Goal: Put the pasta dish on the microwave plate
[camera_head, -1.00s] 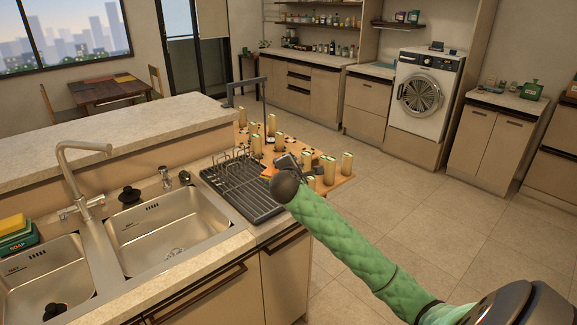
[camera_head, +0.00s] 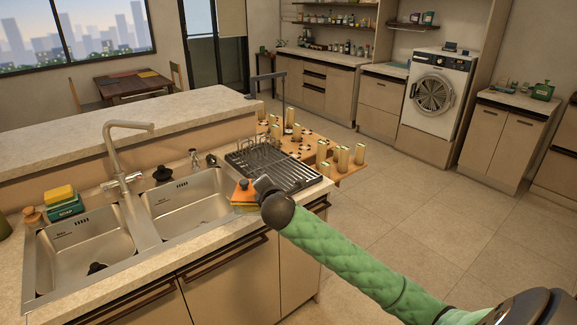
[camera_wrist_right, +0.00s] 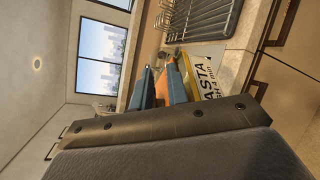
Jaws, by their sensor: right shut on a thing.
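The pasta dish (camera_head: 243,196) is a small orange and yellow item at the right edge of the sink counter, in front of the drying rack. My right gripper (camera_head: 258,188) is shut on it. In the right wrist view, the pasta dish (camera_wrist_right: 209,78) shows a pale label with part of the word "PASTA" beside the blue fingers of my right gripper (camera_wrist_right: 165,88). The fingers hide part of the dish. My left gripper and the microwave plate are not in view.
A double sink (camera_head: 185,203) with a tall tap (camera_head: 122,155) is to the left. A black drying rack (camera_head: 272,168) stands behind the gripper. A wooden board (camera_head: 312,148) with several pale cylinders lies beyond it. Open floor (camera_head: 430,220) is at the right.

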